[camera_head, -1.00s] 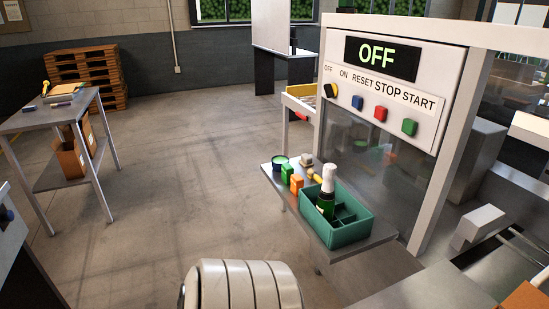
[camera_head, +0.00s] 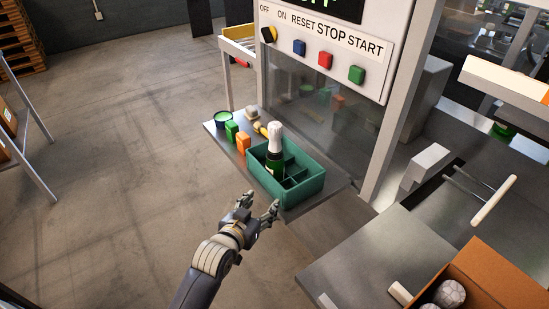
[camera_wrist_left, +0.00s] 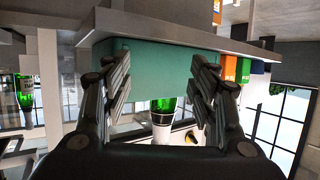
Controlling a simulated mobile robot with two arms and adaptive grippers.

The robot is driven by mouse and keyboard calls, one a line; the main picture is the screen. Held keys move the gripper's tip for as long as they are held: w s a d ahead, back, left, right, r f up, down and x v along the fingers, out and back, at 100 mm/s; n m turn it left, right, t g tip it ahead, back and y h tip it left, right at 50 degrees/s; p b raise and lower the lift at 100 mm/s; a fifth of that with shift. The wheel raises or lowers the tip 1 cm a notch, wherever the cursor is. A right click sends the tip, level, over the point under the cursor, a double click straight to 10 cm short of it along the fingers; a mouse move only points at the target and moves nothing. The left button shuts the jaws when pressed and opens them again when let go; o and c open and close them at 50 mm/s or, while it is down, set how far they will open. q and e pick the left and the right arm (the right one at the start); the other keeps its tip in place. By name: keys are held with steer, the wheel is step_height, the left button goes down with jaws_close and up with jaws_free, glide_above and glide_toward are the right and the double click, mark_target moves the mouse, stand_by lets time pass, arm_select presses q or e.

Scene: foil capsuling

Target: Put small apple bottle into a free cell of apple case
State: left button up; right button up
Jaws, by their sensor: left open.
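A teal case (camera_head: 312,184) with divided cells sits on a small metal shelf. A dark green bottle with a white foil top (camera_head: 275,145) stands upright in its back left cell; the other visible cells look empty. I cannot read a label to tell whether these are the apple ones. My left gripper (camera_head: 262,203) is open and empty, just in front of the case's near left side, apart from the bottle. In the left wrist view, which is upside down, the case wall (camera_wrist_left: 150,70) shows between the open fingers, with the bottle (camera_wrist_left: 162,108) beyond. My right gripper is out of view.
A control panel (camera_head: 325,45) rises behind. A cardboard box (camera_head: 500,280) with white-topped items is at lower right.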

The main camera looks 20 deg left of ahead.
mark_target(273, 132)
arm_select(q)
steer(key=w+r+t, duration=0.3)
steer(key=r+t, duration=0.1)
steer(key=r, duration=1.2)
steer(key=w, duration=0.3)
steer(key=w+p, duration=0.1)
steer(key=w, duration=0.1)
steer(key=shift+a+f, duration=0.1)
steer(key=shift+a, duration=0.15)
steer(key=shift+w, duration=0.3)
steer(key=shift+w+r+p, duration=0.2)
steer(key=shift+w+p, duration=0.2)
steer(key=shift+w, duration=0.1)
steer(key=w, duration=0.2)
steer(key=w+p, duration=0.1)
steer(key=shift+w+d+r, duration=0.15)
steer(key=shift+d, duration=0.1)
steer(key=shift+w, duration=0.45)
steer(key=shift+c, duration=0.9)
jaws_close()
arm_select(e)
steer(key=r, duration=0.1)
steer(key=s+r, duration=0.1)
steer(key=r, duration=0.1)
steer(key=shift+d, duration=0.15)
